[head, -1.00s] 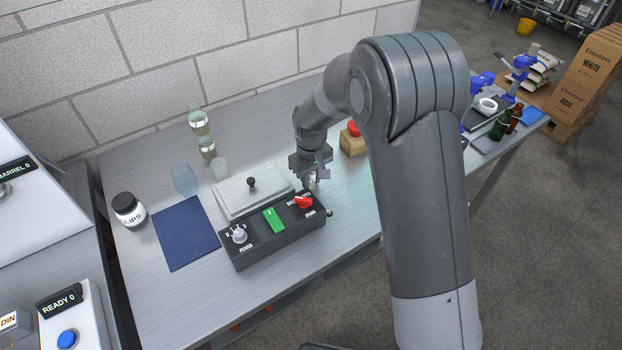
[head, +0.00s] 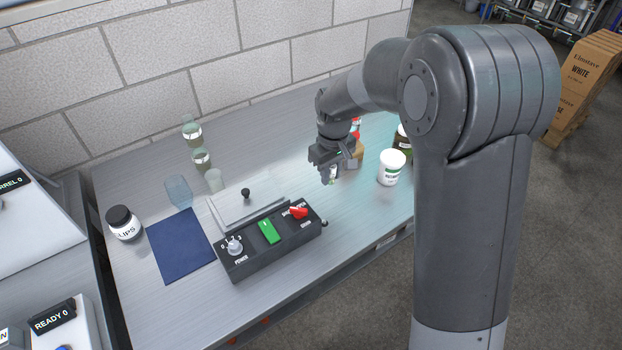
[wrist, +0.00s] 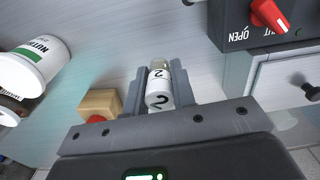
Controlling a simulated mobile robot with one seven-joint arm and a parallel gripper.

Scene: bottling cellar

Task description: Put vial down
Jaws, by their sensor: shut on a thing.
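The vial (wrist: 159,90), a small clear tube with a white band marked 2, is gripped between the two fingers of my gripper (wrist: 160,98) in the wrist view. In the head view my gripper (head: 330,174) is over the grey bench (head: 296,262), to the right of the black control box, with a small pale part of the vial (head: 334,178) between the fingers. I cannot tell whether the vial touches the bench.
A control box (head: 262,250) with a red knob and green switch stands left of my gripper, before a lidded metal case (head: 232,207). A white tub (head: 391,168) and wooden block (wrist: 99,103) are close by.

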